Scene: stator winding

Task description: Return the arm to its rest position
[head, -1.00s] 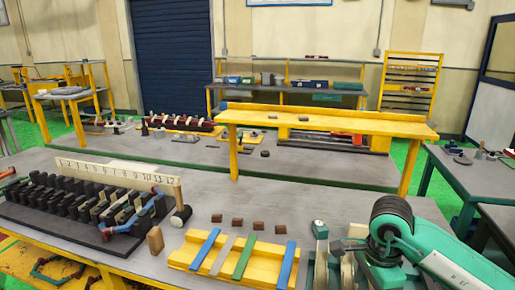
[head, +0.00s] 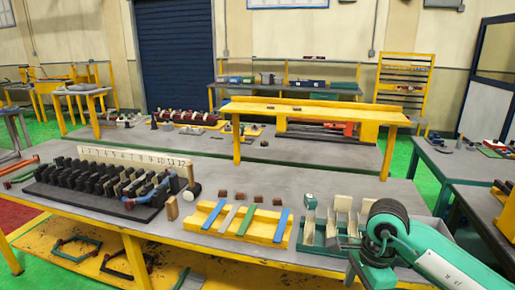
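One green-and-black arm of mine (head: 415,245) comes in from the lower right in the head view, over the front right part of the bench. Its gripper is not clearly visible; the black joint and green links hide that area. My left arm and gripper are not in view. On the bench, the black slotted stator (head: 75,188) lies at the left, with a numbered strip (head: 130,158) behind it and blue and red pieces at its right end. The arm is apart from the stator.
A green tray (head: 306,236) with pale pieces stands beside my arm. A mallet (head: 191,181) stands by the stator.

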